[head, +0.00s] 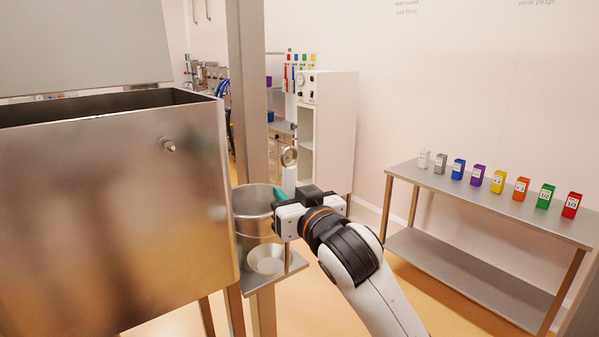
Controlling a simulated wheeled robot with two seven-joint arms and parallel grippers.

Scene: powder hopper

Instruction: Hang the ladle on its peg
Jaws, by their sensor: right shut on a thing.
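My right gripper (283,212) is shut on the ladle (289,178) and holds it upright by its handle. The ladle's ring end points up, and its thin stem and wide bowl show below the gripper. The gripper hides the middle of the handle, and a teal part shows beside the jaws. A short metal peg (167,145) sticks out from the side of the steel hopper (110,210), to the left of the ladle and apart from it. My left gripper is not in view.
A steel bucket (250,212) stands on a small metal shelf (280,277) beside the hopper, just behind the ladle. A steel post (247,90) rises behind the hopper. A bench (475,205) with several coloured containers stands at right. The floor before it is clear.

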